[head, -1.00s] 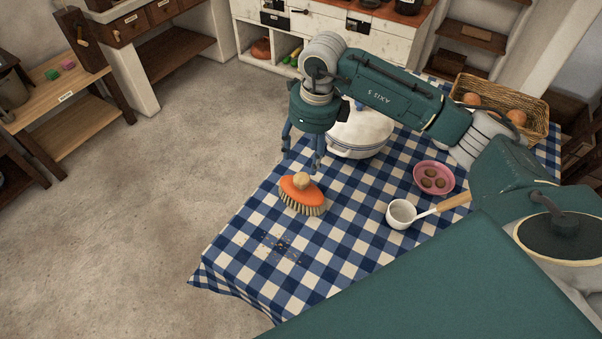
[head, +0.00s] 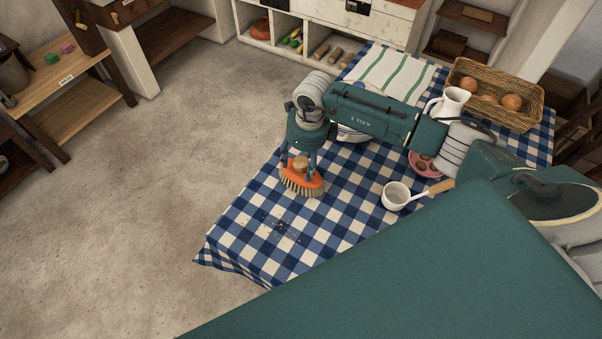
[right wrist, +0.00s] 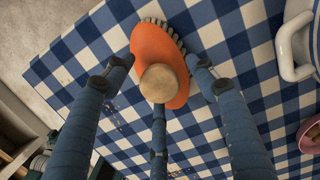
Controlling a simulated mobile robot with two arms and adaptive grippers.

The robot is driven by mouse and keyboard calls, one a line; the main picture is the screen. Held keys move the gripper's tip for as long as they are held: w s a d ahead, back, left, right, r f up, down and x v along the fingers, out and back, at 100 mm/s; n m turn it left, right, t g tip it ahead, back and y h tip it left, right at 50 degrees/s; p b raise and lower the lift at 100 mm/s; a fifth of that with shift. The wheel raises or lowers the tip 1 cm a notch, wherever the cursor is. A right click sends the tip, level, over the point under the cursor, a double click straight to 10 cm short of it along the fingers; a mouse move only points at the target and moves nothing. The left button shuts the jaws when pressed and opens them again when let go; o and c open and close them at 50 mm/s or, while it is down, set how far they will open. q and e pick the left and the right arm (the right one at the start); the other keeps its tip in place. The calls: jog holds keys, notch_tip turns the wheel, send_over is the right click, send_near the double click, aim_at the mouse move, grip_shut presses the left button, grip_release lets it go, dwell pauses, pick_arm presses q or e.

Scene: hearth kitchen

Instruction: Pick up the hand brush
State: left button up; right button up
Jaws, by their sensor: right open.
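The hand brush (head: 301,183) has an orange body, a round wooden knob and pale bristles. It sits bristles down on the blue and white checked tablecloth, near the table's left edge. My right gripper (head: 302,165) is directly above it, with its fingers reaching down around the knob. In the right wrist view the orange brush (right wrist: 153,46) lies between the spread fingers (right wrist: 160,90), and the knob is in the middle of them. The fingers are open, and I cannot tell whether any touches the brush. My left gripper is not in view.
A white ladle (head: 396,196) with a wooden handle and a pink bowl (head: 424,170) lie to the right. A white jug (head: 452,102), a wicker basket (head: 488,107) and a striped towel (head: 392,76) are farther back.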

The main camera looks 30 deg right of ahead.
jog(key=shift+c, duration=0.3)
jog(key=c, duration=0.4)
grip_shut()
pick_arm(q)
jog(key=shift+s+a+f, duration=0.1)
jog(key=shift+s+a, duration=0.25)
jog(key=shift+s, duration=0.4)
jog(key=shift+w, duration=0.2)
pick_arm(e)
jog(key=shift+r, duration=0.1)
jog(key=shift+r, duration=0.4)
pick_arm(q)
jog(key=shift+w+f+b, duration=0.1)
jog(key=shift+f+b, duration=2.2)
jog(key=shift+b, duration=0.1)
pick_arm(e)
notch_tip(320, 180, up, 19)
